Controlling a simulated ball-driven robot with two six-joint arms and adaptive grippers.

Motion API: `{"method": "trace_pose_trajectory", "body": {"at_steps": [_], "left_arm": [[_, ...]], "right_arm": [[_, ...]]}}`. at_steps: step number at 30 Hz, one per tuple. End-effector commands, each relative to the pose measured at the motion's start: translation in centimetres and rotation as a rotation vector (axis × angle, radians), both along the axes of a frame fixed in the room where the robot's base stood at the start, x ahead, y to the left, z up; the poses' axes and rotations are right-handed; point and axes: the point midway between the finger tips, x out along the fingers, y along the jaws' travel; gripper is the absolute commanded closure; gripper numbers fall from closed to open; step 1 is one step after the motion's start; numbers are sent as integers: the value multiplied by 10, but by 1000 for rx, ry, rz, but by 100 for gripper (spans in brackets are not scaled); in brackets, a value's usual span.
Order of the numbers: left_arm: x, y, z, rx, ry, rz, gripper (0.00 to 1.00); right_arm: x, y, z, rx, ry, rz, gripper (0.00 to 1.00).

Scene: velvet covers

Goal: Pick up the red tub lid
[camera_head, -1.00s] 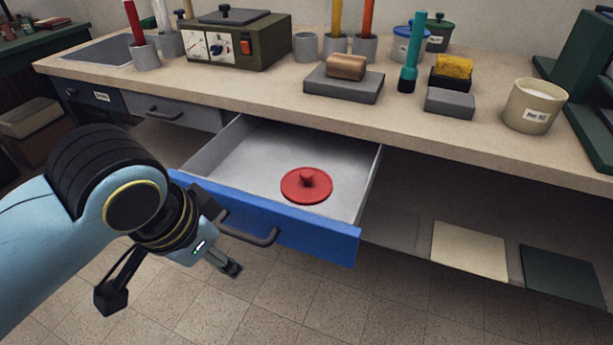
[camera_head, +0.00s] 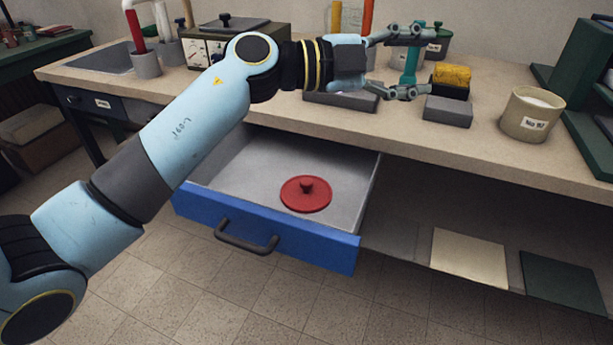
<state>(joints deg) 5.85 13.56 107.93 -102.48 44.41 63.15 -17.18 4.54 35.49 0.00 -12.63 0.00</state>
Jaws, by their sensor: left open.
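The red tub lid (camera_head: 306,194) is a round disc with a small knob, lying flat in the open drawer (camera_head: 226,168) with the blue front. Nothing touches or covers it. My left gripper (camera_head: 418,62) is open above the worktop, up and to the right of the lid and well away from it. Its fingers point right, and the teal cylinder (camera_head: 411,62) shows between them in the picture. I cannot tell whether they touch it. My right gripper is not in view.
On the worktop (camera_head: 480,138) stand a grey block with a yellow sponge (camera_head: 452,78), a cream tub (camera_head: 531,114) and a control box (camera_head: 205,50) partly behind my arm. Flat panels (camera_head: 470,255) lie on the shelf below. The space above the lid is clear.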

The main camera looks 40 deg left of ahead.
Motion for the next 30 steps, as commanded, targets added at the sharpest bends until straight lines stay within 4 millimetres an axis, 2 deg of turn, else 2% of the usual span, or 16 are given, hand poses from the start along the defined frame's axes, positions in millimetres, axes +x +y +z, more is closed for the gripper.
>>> {"method": "trace_pose_trajectory", "body": {"at_steps": [2, 3, 5, 7, 9, 12, 15, 18, 24, 30], "left_arm": [[6, 3, -44, 190, 177, -85, 48], [6, 12, -67, 284, 289, -108, 48], [2, 34, -99, 415, 470, -112, 48], [-6, 66, -125, 541, 682, -81, 48], [-18, 99, -139, 638, 874, -25, 48], [-35, 136, -145, 723, 1086, 63, 48], [-46, 156, -145, 763, 1213, 126, 48], [-52, 162, -153, 777, 1263, 150, 48], [-52, 158, -187, 778, 1267, 151, 48], [-51, 155, -204, 779, 1264, 149, 48]], "right_arm": [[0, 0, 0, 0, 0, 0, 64], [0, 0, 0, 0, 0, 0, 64], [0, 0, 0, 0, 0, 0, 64], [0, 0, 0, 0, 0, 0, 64], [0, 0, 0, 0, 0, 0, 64], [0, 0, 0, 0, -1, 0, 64], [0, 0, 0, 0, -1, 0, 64], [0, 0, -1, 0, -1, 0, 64], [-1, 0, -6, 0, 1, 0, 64], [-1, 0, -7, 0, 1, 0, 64]]}}
